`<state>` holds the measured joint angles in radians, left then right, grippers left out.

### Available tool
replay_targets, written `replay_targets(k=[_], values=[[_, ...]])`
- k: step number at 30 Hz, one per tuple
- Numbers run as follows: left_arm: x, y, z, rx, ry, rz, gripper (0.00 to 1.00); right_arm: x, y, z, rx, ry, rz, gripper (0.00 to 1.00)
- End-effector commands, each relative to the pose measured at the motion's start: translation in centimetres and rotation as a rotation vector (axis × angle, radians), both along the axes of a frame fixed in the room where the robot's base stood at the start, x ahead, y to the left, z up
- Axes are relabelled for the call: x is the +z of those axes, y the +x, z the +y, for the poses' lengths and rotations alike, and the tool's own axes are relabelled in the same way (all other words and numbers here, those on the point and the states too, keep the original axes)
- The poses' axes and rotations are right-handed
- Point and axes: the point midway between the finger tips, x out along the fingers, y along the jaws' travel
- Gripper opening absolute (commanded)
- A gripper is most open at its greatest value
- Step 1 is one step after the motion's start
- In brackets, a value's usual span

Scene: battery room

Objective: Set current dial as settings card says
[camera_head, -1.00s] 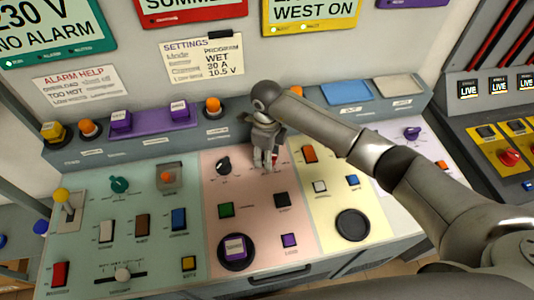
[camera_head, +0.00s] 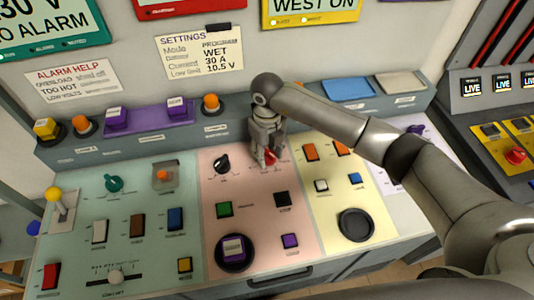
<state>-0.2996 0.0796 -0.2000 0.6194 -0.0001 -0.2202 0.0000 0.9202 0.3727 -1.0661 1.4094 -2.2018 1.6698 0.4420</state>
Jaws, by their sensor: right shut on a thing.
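The settings card (camera_head: 203,54) on the back wall reads program WET, current 30 A, low limit 10.5 V; its mode line is struck or blurred. My right gripper (camera_head: 266,159) points down at the pink panel and is shut on a red dial (camera_head: 271,157). The gripper hides most of this dial and its scale, so I cannot read its setting. A black dial (camera_head: 222,163) with a white pointer mark sits to its left on the same panel. My left gripper is not in view.
Green (camera_head: 224,209), dark (camera_head: 282,199) and purple (camera_head: 290,240) buttons lie in front of the gripper. Orange switches (camera_head: 311,151) stand close on its right. A raised ledge with orange knobs (camera_head: 211,102) runs behind. My right arm crosses over the yellow panel.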

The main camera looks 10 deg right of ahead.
Motion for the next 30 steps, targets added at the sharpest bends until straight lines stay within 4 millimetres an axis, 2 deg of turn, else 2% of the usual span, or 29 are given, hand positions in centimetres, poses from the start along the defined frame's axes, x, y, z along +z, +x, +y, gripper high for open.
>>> replay_targets(k=[12,28,29,30], values=[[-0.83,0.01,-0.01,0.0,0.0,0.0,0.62,0.06,0.09,-0.16,-0.19,-0.003,-0.001,0.16],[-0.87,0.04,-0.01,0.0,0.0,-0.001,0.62,0.12,0.1,-0.16,-0.215,-0.002,-0.002,0.16],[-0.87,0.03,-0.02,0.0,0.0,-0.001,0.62,0.12,0.11,-0.16,-0.215,-0.002,-0.002,0.43],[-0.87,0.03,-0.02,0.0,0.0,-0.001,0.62,0.12,0.11,-0.15,-0.214,-0.002,-0.002,0.48]])
